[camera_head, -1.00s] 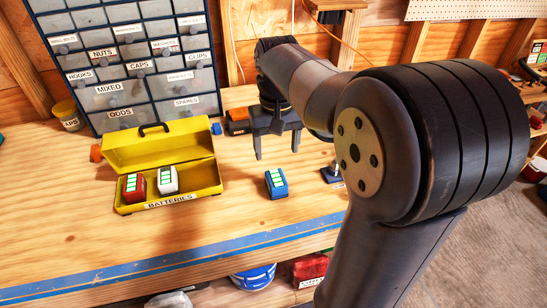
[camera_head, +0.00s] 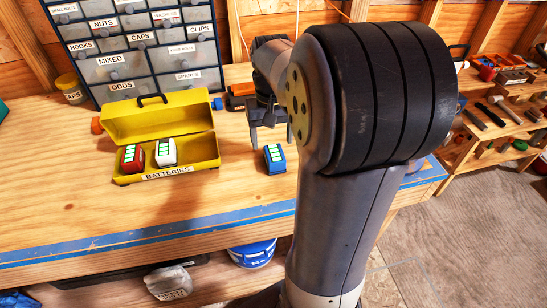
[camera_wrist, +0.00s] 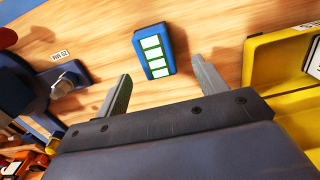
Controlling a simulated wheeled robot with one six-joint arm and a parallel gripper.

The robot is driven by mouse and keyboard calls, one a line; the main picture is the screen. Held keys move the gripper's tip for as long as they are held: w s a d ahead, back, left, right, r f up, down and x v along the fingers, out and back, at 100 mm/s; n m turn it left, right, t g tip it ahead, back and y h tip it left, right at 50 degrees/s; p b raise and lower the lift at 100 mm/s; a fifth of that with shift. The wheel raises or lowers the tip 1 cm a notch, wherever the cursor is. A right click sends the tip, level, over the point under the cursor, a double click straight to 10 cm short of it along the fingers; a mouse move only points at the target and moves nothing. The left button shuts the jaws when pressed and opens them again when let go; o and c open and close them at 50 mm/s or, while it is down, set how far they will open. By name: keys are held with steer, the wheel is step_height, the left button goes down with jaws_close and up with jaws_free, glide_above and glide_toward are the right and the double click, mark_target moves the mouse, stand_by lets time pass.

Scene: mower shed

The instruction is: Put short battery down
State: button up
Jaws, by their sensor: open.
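A blue battery (camera_head: 274,159) with a green and white top stands on the wooden workbench, to the right of the yellow box labelled BATTERIES (camera_head: 207,150). A red battery (camera_head: 132,157) and a white battery (camera_head: 165,152) stand inside that open box. My gripper (camera_head: 268,145) is open and empty, just behind the blue battery in the head view; the arm partly hides it. In the wrist view the blue battery (camera_wrist: 154,51) lies beyond the two spread fingers (camera_wrist: 160,85), apart from both. The yellow box (camera_wrist: 262,75) shows at the right there.
A drawer cabinet (camera_head: 140,50) stands behind the box. A dark object with a label (camera_wrist: 68,80) stands left of the fingers in the wrist view. The bench front, with blue tape (camera_head: 120,238), is clear. A tool shelf (camera_head: 490,130) is at the right.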

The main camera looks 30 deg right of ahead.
mark_target(275, 152)
steer(key=f, duration=0.2)
steer(key=s+f, duration=0.1)
steer(key=f, duration=0.1)
steer(key=shift+f, duration=0.65)
steer(key=shift+w+d, duration=0.1)
steer(key=shift+w, duration=0.1)
steer(key=c, duration=1.2)
steer(key=shift+c, duration=0.4)
steer(key=shift+r, duration=0.15)
